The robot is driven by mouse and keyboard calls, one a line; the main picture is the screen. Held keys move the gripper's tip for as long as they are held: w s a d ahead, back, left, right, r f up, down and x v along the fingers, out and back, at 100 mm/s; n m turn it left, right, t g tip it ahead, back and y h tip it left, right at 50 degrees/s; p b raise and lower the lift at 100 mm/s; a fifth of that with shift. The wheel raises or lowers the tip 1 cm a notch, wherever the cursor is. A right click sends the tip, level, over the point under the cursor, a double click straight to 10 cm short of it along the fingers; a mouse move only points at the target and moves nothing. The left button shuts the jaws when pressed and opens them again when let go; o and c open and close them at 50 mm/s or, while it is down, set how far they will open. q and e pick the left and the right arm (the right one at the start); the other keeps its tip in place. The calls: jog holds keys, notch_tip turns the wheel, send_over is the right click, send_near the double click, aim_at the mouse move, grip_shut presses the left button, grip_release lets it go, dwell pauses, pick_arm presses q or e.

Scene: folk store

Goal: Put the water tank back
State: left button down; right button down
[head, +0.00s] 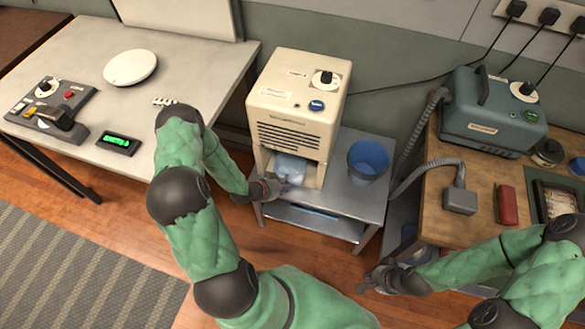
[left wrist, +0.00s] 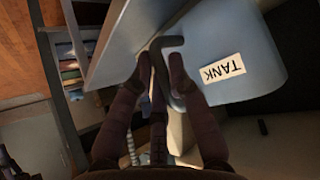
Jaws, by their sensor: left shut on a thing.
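The water tank (head: 291,167) is a light blue container in the lower opening of the cream-coloured machine (head: 298,110). In the left wrist view the tank (left wrist: 220,45) fills the upper right, with a white "TANK" label and a dark handle. My left gripper (head: 277,189) is at the front of the opening. In the left wrist view my left gripper (left wrist: 160,80) is shut on the tank's handle. How deep the tank sits in the machine I cannot tell. My right gripper (head: 372,283) is at the lower right, away from the tank; its finger gap is unclear.
The machine stands on a grey metal stand (head: 347,203) with a blue bucket (head: 368,160) beside it. A wooden bench (head: 475,233) with a green-grey machine (head: 490,110) is at the right. A white table (head: 205,65) is at the left. Floor is open at the lower left.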

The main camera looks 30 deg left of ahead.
aim_at(288, 176)
pick_arm(q)
jog(key=w, duration=0.2)
jog(key=w+a+b, duration=0.1)
jog(key=w, duration=0.2)
jog(key=shift+w+a, duration=0.1)
jog(key=shift+w, duration=0.05)
jog(key=w, duration=0.2)
jog(key=w+a+b, duration=0.1)
jog(key=w, duration=0.1)
jog(key=shift+f, duration=0.1)
jog(key=shift+f+b, duration=0.25)
jog(key=shift+b, duration=0.25)
jog(key=shift+r, duration=0.1)
jog(key=c, duration=1.2)
grip_release()
